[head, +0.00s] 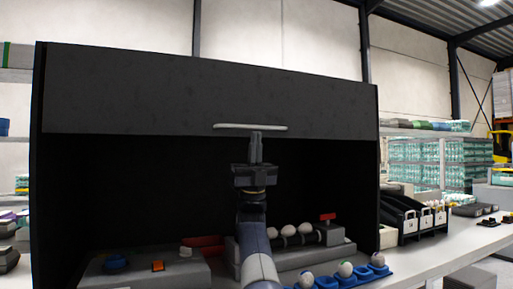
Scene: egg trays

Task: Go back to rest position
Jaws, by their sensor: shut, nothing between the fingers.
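My gripper (256,136) is in the middle of the head view, at the end of my raised arm. Its fingers point up and are shut with nothing between them. The fingertips show just below a pale horizontal handle (225,126) on the dark front panel (130,95) of a large black cabinet. I cannot tell whether they touch the handle. The cabinet is open below the panel, and my arm stands in front of that dark opening.
Inside the opening are a grey machine with several eggs (305,229) and a grey box (150,271) with a blue knob and orange button. A blue egg tray (327,283) is in front. Black bins (408,218) stand on the bench to the right. Shelves stand behind.

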